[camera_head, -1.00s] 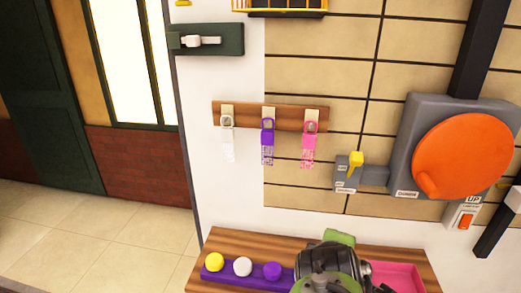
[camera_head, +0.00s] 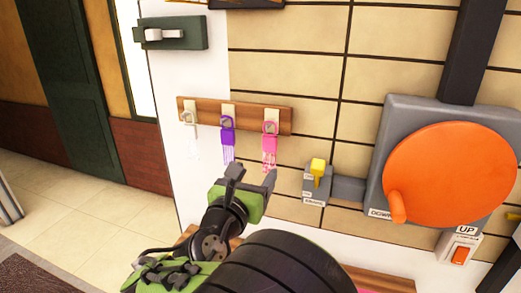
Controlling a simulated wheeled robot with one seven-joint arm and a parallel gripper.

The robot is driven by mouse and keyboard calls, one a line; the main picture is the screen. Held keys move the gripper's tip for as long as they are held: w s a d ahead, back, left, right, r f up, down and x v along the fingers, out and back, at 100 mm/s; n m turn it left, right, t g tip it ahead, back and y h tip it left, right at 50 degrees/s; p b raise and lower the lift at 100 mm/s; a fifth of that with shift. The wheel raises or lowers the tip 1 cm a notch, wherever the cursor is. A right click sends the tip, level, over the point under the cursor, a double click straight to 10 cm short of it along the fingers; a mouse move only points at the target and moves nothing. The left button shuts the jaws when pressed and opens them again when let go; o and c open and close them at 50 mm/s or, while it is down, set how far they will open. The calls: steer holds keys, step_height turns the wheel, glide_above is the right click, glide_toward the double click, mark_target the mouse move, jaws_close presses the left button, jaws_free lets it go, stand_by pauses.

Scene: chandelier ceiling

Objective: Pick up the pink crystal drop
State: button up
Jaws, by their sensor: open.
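The pink crystal drop (camera_head: 270,142) hangs from the right hook of a wooden rack (camera_head: 246,113) on the wall. It has a pink top with a loop and pale pink strands below. My gripper (camera_head: 253,178) is raised below and slightly left of the drop, with its fingers apart and pointing up toward the wall. It looks empty. In the picture the right fingertip comes close to the drop's lower end, but I cannot tell the depth between them or whether they touch.
A purple drop (camera_head: 228,137) and a white drop (camera_head: 189,126) hang to the left on the same rack. A grey box with a yellow lever (camera_head: 318,172) is close on the right. Beyond it is a large orange disc (camera_head: 455,185) with an UP switch (camera_head: 459,250). My arm hides most of the shelf below.

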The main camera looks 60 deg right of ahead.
mark_target(269, 145)
steer(key=d+p, duration=0.4)
steer(key=d, duration=0.1)
steer(key=w+d+p, duration=0.1)
steer(key=d+p, duration=0.1)
steer(key=shift+d+r+p, duration=0.35)
steer(key=shift+r, duration=0.05)
steer(key=shift+w+d+f+p, duration=0.1)
steer(key=shift+d+f+p, duration=0.05)
steer(key=shift+d+p, duration=0.2)
steer(key=d, duration=0.1)
steer(key=d+p, duration=0.1)
steer(key=d, duration=0.1)
steer(key=d+p, duration=0.1)
steer(key=shift+w+d, duration=0.5)
steer(key=shift+d, duration=0.25)
steer(key=shift+a, duration=0.2)
steer(key=shift+c, duration=0.9)
steer(key=c, duration=0.9)
steer(key=shift+r+p, duration=0.65)
steer(key=shift+r, duration=0.05)
